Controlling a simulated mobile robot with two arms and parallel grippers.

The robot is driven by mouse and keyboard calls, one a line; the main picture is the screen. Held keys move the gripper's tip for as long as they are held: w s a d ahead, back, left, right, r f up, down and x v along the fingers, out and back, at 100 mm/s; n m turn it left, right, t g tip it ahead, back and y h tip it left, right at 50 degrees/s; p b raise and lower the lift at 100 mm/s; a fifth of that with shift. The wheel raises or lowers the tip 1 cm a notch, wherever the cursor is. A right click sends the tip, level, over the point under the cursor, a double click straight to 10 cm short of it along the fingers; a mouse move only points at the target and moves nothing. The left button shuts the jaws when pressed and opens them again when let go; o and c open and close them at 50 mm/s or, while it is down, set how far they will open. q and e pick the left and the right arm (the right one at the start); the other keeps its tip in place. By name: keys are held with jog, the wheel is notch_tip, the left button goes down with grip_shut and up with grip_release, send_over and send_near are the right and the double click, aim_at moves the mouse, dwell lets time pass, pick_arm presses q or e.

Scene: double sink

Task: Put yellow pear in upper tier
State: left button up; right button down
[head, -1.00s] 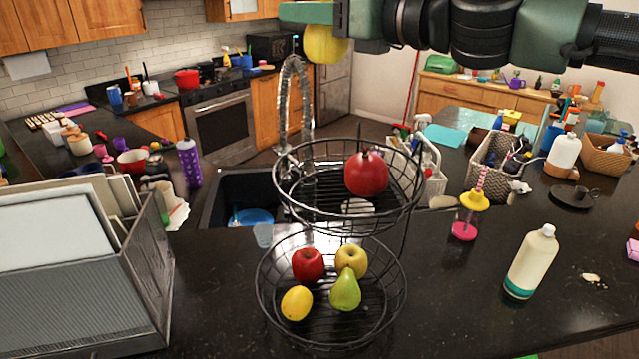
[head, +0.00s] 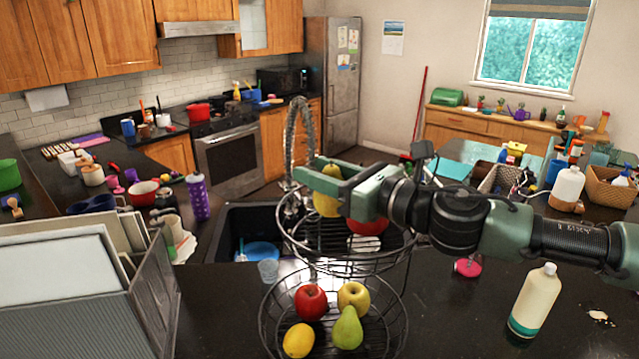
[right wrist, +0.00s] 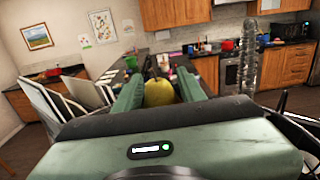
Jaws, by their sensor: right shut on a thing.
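The yellow pear (head: 327,194) is between the fingers of my right gripper (head: 330,186), which is shut on it. The pear also shows between the green fingers in the right wrist view (right wrist: 159,93). My right gripper is over the upper tier (head: 335,244) of a black wire fruit stand. I cannot tell whether the pear touches the wires. A red round fruit (head: 368,226) sits in the upper tier, partly hidden by my gripper. My left gripper is not in view.
The lower tier (head: 262,312) holds a red apple (head: 311,301), a yellow apple (head: 353,297), a lemon (head: 298,340) and a green pear (head: 347,328). The faucet (head: 292,135) rises behind the stand.

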notch_tip(320, 180, down, 3)
jog(key=shift+w+a+r, duration=0.1)
jog(key=shift+r, duration=0.1)
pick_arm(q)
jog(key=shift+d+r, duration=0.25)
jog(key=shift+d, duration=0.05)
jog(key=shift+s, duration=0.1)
pick_arm(e)
jog(key=shift+f, duration=0.65)
jog(key=c, duration=0.8)
grip_release()
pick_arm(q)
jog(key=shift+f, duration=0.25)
